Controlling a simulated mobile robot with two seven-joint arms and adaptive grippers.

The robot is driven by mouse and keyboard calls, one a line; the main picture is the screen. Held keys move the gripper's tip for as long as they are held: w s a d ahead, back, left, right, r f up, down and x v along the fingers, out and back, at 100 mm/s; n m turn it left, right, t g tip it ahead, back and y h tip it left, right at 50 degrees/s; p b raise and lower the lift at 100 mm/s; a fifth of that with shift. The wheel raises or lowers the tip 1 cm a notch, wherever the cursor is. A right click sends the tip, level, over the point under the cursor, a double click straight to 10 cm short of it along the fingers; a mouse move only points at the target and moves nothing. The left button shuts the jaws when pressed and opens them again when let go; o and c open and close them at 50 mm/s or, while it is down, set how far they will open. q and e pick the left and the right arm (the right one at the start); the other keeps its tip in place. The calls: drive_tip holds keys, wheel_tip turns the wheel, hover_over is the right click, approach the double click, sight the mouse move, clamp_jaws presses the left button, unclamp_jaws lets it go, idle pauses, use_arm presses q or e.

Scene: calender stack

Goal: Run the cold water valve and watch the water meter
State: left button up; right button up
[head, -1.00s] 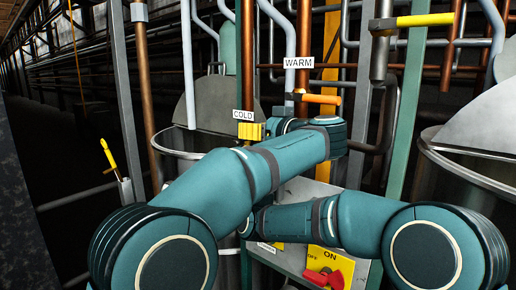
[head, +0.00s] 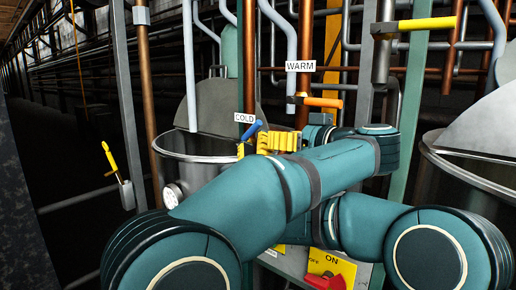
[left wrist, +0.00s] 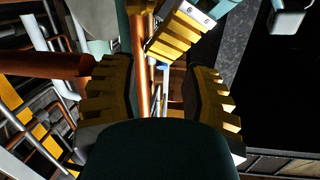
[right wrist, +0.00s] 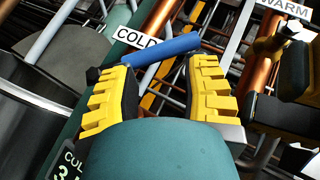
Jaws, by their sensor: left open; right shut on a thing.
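The cold water valve's blue handle (head: 252,131) sits just under the COLD label (head: 244,118) and slants up to the right. My right gripper (right wrist: 160,65) is shut on the handle (right wrist: 162,50), which crosses between its fingertips in the right wrist view. My left gripper (head: 286,140) is open, just right of the right gripper. The left wrist view shows its spread fingers (left wrist: 163,85) with nothing held between them. A dark readout (right wrist: 68,162), cut off by the frame, shows "COL" and a 3. A round pale-faced fitting (head: 173,195) shows beside my left arm.
The orange warm handle (head: 322,102) is close above my left gripper, below the WARM label (head: 300,66). Upright pipes crowd the area. A metal vat (head: 200,150) stands behind at left. A red switch (head: 325,281) on a yellow plate is below.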

use_arm(q)
drive_tip(key=s+a+r+n+t+y, duration=0.1)
drive_tip(key=a+r+n+y, duration=0.15)
drive_tip(key=a+r, duration=0.35)
drive_tip(key=a+r+n+t+y, duration=0.15)
drive_tip(key=a+r+n, duration=0.25)
drive_tip(key=a, duration=0.5)
drive_tip(key=a+f+t, duration=0.2)
drive_tip(key=a+t, duration=0.2)
drive_tip(key=a, duration=0.4)
drive_tip(key=w+d+f+m+g+h, duration=0.1)
drive_tip(key=w+d+f+m+h, duration=0.4)
drive_tip(key=f, duration=1.4)
drive_tip(key=f+m+g+h, duration=0.2)
drive_tip(key=f+m+h, duration=0.65)
drive_tip(key=f, duration=1.15)
drive_tip(key=s+d+f+n+g+h, duration=0.1)
drive_tip(key=s+f+g+h, duration=0.2)
drive_tip(key=f, duration=0.6)
drive_tip(key=s+d+f+g+h, duration=0.1)
drive_tip(key=s+f+g, duration=0.2)
drive_tip(key=s+f, duration=0.4)
drive_tip(key=s+d+f+g+h+b, duration=0.2)
drive_tip(key=s+f+g+b, duration=0.2)
drive_tip(key=s+f, duration=1.4)
drive_tip(key=f+g, duration=0.1)
drive_tip(key=g, duration=0.2)
drive_tip(key=shift+s+d+n, duration=0.15)
drive_tip(key=shift+s+n, duration=0.15)
drive_tip(key=shift+s, duration=0.1)
